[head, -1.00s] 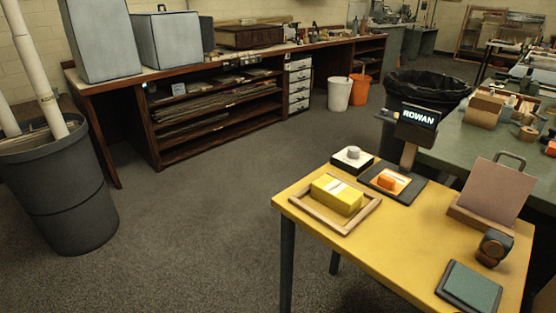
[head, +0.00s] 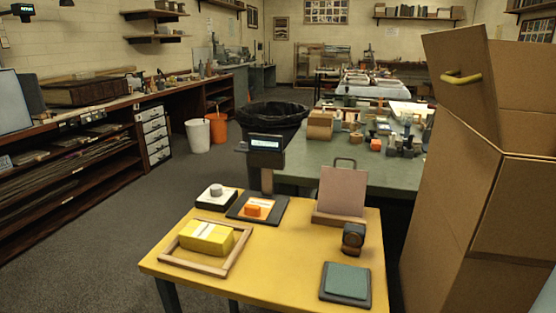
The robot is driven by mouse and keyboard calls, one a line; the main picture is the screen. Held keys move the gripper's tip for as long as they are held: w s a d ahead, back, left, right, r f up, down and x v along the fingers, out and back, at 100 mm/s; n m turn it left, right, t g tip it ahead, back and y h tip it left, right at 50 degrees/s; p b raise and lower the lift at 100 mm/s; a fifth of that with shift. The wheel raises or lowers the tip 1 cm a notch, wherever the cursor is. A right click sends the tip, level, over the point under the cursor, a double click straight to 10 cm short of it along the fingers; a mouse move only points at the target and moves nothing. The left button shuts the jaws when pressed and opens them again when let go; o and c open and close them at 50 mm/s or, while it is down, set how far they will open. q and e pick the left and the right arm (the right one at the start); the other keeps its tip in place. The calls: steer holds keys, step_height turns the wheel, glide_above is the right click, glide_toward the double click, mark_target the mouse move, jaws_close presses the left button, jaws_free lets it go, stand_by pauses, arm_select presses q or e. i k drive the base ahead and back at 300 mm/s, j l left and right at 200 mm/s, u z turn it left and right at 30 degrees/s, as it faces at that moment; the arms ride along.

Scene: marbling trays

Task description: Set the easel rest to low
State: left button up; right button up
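The easel stands upright near the back right of the yellow table (head: 285,265). It appears as a pinkish-brown board (head: 343,190) leaning on a wooden ledge (head: 338,219), with a dark looped handle or rest (head: 345,163) rising behind its top edge. The board hides most of the support behind it, so I cannot tell which setting the rest is at. Neither of my grippers shows in the head view.
The table also holds a yellow block (head: 207,237) in a wooden frame, an orange piece (head: 253,210) on a dark base with a display (head: 265,144), a dark stamp-like object (head: 353,239) and a green pad (head: 346,281).

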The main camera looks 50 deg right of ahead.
mark_target(342, 191)
steer(key=z, duration=0.4)
steer(key=l+z, duration=0.15)
steer(key=z, duration=0.6)
steer(key=l+z, duration=0.1)
steer(key=z, duration=0.3)
steer(key=l+z, duration=0.1)
steer(key=l, duration=0.15)
steer(key=i+l+z, duration=0.1)
steer(key=l, duration=0.15)
steer(key=j+z, duration=0.15)
steer(key=z, duration=0.25)
steer(key=j+z, duration=0.15)
steer(key=z, duration=0.25)
steer(key=j+z, duration=0.15)
steer(key=z, duration=0.2)
steer(key=j+z, duration=0.15)
steer(key=z, duration=0.25)
